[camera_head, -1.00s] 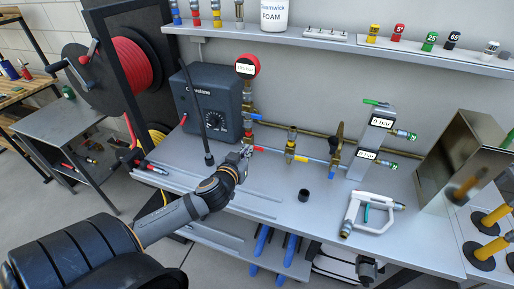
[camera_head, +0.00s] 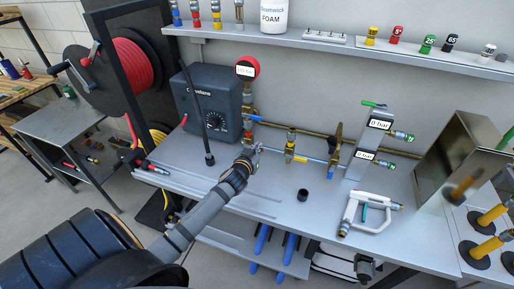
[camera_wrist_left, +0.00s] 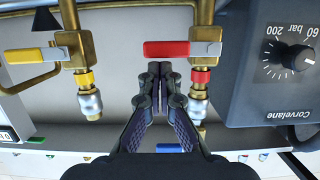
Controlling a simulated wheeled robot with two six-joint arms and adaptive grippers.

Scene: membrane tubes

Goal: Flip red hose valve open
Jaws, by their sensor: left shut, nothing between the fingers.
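The red valve handle (camera_wrist_left: 168,49) lies crosswise on its brass valve in the left wrist view, which shows the bench upside down. It also has a pale end at its right. My left gripper (camera_wrist_left: 160,68) is shut and empty, with its fingertips beside the handle; I cannot tell whether they touch. In the head view my left gripper (camera_head: 254,150) reaches over the bench to the pipework and hides the red handle. The yellow valve handle (camera_wrist_left: 24,55) is level, left of the red one in the wrist view.
The dark grey pump box (camera_head: 207,105) with its dial stands left of the valves. A black upright rod (camera_head: 201,125) rises in front of it. A white nozzle (camera_head: 366,208) and a small dark cup (camera_head: 303,195) lie on the bench to the right.

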